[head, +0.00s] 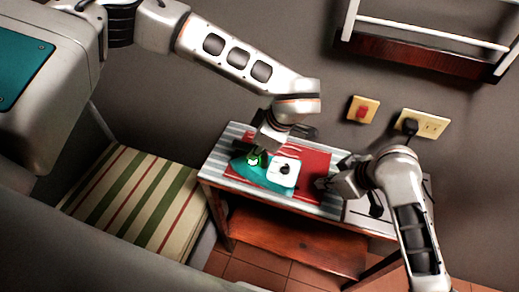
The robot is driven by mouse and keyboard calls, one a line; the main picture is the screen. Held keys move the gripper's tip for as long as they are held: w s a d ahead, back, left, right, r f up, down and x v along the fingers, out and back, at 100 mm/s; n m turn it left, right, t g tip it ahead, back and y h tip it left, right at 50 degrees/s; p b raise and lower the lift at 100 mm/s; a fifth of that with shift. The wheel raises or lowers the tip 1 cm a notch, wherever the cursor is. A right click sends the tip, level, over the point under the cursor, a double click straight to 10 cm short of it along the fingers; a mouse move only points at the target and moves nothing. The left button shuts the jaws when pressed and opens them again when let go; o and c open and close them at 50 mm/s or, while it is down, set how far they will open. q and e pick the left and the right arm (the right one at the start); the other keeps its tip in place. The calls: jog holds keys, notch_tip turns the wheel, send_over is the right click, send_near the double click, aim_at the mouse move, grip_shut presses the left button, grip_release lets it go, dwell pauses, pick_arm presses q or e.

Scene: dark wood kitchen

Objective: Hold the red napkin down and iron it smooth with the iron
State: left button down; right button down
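The red napkin (312,165) lies on the striped top of a small wooden table. The teal and white iron (283,171) rests over its left part, with a dark dial on the white part. My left gripper (264,147) is above and against the iron's left side; its fingers are too small and hidden to show whether they are closed on it. My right gripper (325,183) is at the napkin's right edge, low over the cloth. I cannot tell whether it touches the cloth or how far its fingers are open.
The table's striped top (231,138) is narrow, with a wooden shelf (290,238) below. A striped cushioned seat (135,195) is at the left. A wall socket (426,124) with a black plug and a red switch (362,110) are behind the table. A rack hangs above.

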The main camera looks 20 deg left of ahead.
pick_arm(q)
jog(key=shift+a, duration=0.3)
jog(key=shift+a+f, duration=0.1)
jog(key=shift+a, duration=0.7)
jog(key=shift+r, duration=2.6)
jog(key=shift+w, duration=0.15)
jog(key=shift+w+a+r, duration=0.1)
jog(key=shift+w+a, duration=0.1)
jog(key=shift+w, duration=0.65)
jog(key=shift+w+a+f, duration=0.1)
jog(key=shift+w+a, duration=0.1)
jog(key=shift+w, duration=0.6)
jog(key=shift+w+a+r, duration=0.1)
jog(key=shift+w+a, duration=0.1)
jog(key=shift+w, duration=0.65)
jog(key=shift+f, duration=1.9)
